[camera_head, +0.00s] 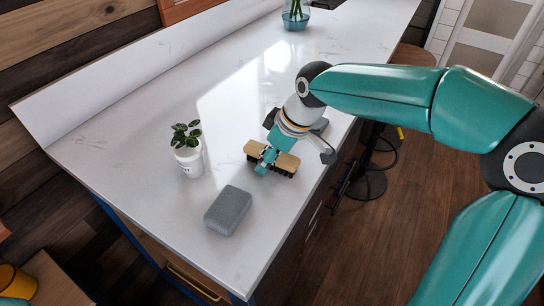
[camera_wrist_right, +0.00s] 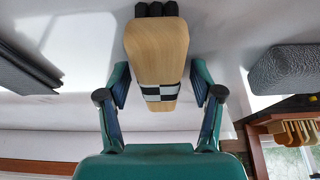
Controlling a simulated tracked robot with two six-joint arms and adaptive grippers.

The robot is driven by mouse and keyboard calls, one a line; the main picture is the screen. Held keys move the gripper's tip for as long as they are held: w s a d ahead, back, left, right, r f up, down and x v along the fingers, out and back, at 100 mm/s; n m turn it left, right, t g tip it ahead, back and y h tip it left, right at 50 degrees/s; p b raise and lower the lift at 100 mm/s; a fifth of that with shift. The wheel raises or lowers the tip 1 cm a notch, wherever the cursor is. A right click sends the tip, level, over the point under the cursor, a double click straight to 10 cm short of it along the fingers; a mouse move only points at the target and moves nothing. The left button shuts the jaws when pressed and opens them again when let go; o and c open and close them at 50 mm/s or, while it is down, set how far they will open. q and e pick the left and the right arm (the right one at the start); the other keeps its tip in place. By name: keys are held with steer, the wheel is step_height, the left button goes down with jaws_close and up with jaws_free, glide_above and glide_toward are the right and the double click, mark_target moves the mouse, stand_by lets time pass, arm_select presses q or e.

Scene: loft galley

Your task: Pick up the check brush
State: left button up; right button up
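The check brush (camera_head: 287,161) lies on the white counter near its right edge, with a pale wooden back and dark bristles. In the right wrist view the brush (camera_wrist_right: 157,50) shows a black-and-white check band, and its dark bristles stick out at the top. My right gripper (camera_head: 265,160) is over the brush and hides part of it. In the right wrist view the fingers of the right gripper (camera_wrist_right: 159,84) are spread on either side of the check band, with a gap visible at each side. My left gripper is not in view.
A grey block (camera_head: 228,211) lies nearer on the counter. A small plant in a white pot (camera_head: 189,161) stands to the left. A dark grey object (camera_head: 319,126) lies partly hidden behind my right wrist. A glass vase (camera_head: 295,19) stands far back. The counter (camera_head: 125,170) is clear at left.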

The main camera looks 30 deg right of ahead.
jaws_close()
steer(key=shift+r, duration=0.1)
steer(key=shift+w+r, duration=0.1)
steer(key=shift+r, duration=0.7)
step_height(320, 180, up, 18)
steer(key=p, duration=0.2)
steer(key=shift+r, duration=0.15)
steer(key=c, duration=0.5)
jaws_free()
steer(key=c, duration=0.5)
